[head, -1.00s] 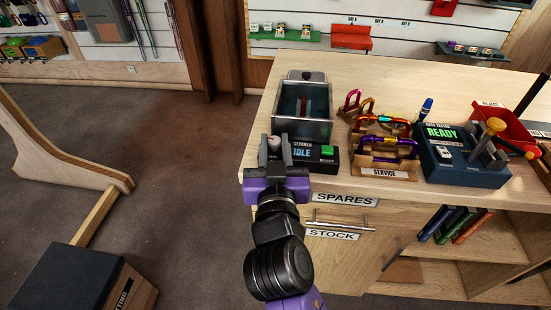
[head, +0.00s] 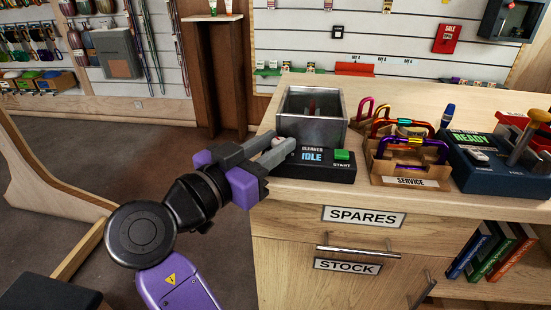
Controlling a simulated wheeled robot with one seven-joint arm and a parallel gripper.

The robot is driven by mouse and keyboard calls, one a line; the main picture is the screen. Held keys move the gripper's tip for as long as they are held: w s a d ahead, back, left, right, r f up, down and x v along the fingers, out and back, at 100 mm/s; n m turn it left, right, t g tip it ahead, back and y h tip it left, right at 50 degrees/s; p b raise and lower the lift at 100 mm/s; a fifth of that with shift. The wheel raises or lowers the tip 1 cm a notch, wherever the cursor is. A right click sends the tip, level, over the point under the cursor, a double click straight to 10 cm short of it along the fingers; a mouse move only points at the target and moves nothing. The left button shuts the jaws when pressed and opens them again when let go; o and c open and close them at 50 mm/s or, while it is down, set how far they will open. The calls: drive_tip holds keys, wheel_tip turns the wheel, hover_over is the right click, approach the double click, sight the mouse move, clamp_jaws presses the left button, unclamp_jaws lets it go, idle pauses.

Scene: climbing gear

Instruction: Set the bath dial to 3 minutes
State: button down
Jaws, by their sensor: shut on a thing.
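The bath cleaner's black control box (head: 322,172) sits at the front left of the counter, with a display reading IDLE (head: 312,156) and a green START button (head: 342,155). My gripper (head: 278,150) comes in from the left, its two grey fingers at the box's left end, where the dial sits. The fingers are closed on the dial, which they hide. Its pointer and minute marks cannot be read. The metal bath (head: 312,128) stands just behind the box, with something reddish inside.
Drawers labelled SPARES (head: 363,216) and STOCK (head: 347,266) are below the counter's front edge. Open floor lies to the left.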

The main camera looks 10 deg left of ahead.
drive_tip(key=shift+a+f+m+g+h+b, duration=0.1)
drive_tip(key=shift+m+g+h+b, duration=0.4)
drive_tip(key=shift+m+h, duration=0.15)
drive_tip(key=shift+w+h, duration=0.1)
drive_tip(key=shift+h, duration=0.25)
drive_tip(key=c, duration=1.2)
unclamp_jaws()
drive_tip(key=shift+v, duration=3.85)
